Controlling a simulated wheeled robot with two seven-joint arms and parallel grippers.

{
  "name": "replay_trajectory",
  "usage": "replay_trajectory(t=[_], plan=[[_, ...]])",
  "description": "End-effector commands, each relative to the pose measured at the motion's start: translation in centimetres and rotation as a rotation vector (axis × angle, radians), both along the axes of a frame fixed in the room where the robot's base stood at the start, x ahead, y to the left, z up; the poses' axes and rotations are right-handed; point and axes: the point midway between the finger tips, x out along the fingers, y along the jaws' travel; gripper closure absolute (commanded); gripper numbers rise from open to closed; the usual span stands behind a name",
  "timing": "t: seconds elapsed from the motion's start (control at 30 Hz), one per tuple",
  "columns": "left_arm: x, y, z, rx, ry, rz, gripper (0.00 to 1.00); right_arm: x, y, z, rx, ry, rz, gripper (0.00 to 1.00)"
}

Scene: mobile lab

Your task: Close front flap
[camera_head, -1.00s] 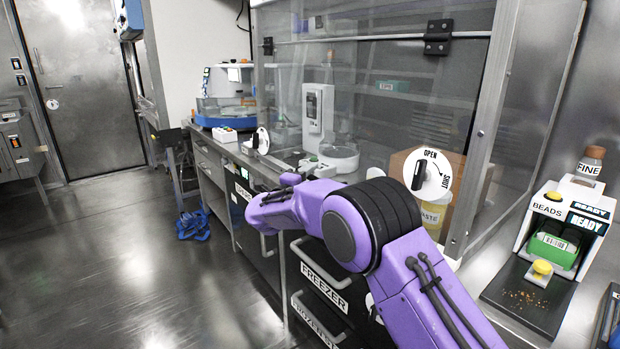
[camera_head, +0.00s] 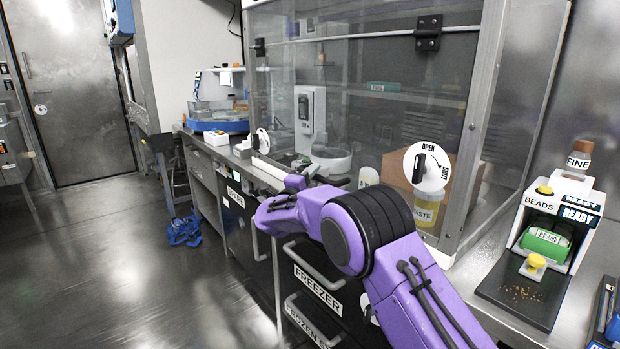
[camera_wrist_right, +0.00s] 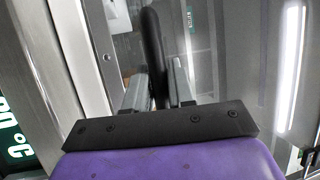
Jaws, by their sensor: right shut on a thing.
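The front flap (camera_head: 350,95) is a see-through panel on the grey hood, hung from black hinges along its top. A round white OPEN/SHUT dial (camera_head: 427,167) with a black lever shows at its lower right, and a second dial (camera_head: 261,141) at its lower left. My right arm, purple, reaches across in front of the hood, and its gripper (camera_head: 312,168) is near the flap's lower part, small and partly hidden by the arm. In the right wrist view the gripper (camera_wrist_right: 163,88) is shut on a dark upright handle (camera_wrist_right: 153,45). My left gripper is out of view.
The steel counter runs below the hood, with freezer drawers (camera_head: 310,280) beneath. Inside are a white device (camera_head: 309,115) and a yellow waste bottle (camera_head: 427,210). A beads dispenser (camera_head: 550,235) stands at the right.

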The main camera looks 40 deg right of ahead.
Motion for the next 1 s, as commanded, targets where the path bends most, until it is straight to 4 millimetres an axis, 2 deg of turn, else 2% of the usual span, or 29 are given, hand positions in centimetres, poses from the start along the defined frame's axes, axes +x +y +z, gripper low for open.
replay_trajectory(t=[0.03, 0.07, 0.1, 0.43, 0.8, 1.0], plan=[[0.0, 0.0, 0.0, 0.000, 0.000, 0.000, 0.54, -0.1, -0.4, 0.2, -0.001, -0.003, -0.006, 0.67], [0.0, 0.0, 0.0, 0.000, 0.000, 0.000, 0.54, -0.1, -0.4, 0.2, -0.001, -0.003, -0.006, 0.57], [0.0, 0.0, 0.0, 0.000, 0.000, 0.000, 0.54, -0.1, -0.3, 0.2, -0.001, -0.003, -0.006, 0.56], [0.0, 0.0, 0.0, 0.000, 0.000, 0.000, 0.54, -0.2, 0.6, 0.0, 0.000, -0.002, 0.000, 0.56], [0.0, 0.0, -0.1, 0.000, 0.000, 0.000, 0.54, -3.9, 7.4, -1.5, -0.002, -0.003, 0.000, 0.56], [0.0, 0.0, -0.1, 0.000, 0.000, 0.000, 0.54, -4.8, 8.9, -2.0, 0.000, -0.002, -0.004, 0.56]])
